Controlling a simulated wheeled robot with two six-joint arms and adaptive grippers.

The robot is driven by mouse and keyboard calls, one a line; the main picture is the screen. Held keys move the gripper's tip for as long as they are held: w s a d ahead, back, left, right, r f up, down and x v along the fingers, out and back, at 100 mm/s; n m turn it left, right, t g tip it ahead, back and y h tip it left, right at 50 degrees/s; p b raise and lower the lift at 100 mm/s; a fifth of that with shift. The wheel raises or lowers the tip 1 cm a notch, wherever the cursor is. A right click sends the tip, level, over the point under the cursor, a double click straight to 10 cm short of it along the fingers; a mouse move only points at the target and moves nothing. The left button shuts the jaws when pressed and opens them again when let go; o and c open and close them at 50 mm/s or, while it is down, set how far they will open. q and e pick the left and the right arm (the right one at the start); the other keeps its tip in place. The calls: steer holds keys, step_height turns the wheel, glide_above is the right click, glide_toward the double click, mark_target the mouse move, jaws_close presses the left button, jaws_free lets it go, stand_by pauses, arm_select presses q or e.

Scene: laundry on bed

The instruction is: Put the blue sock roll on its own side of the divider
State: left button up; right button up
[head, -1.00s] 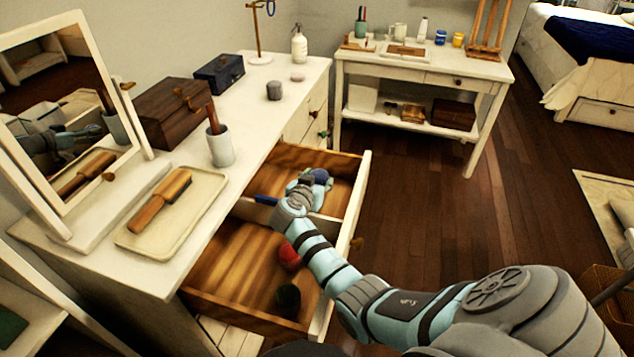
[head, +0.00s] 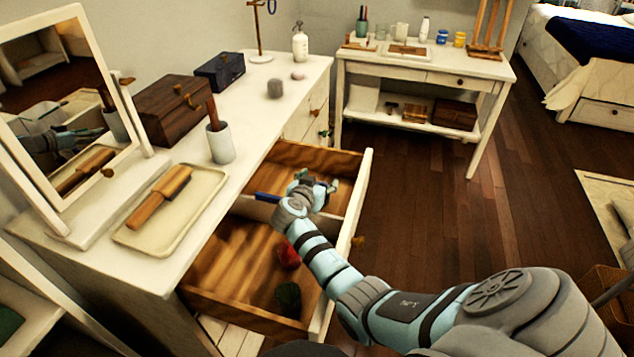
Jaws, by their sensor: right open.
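The open drawer (head: 232,262) is split by a pale divider (head: 253,210) into a far and a near compartment. My right gripper (head: 319,182) reaches over the divider into the far compartment, with its fingers apart and nothing visible between them. A red roll (head: 288,256) and a dark green roll (head: 288,297) lie in the near compartment, the red one partly behind my arm. A small blue strip (head: 267,198) shows at the divider, left of my wrist. My left gripper is out of view.
A side table (head: 425,70) stands beyond. The floor right of the drawer is clear.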

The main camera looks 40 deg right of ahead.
steer(key=shift+r, duration=0.25)
steer(key=p+v, duration=0.3)
steer(key=v, duration=0.9)
steer(key=shift+r+p, duration=0.3)
steer(key=shift+r, duration=0.15)
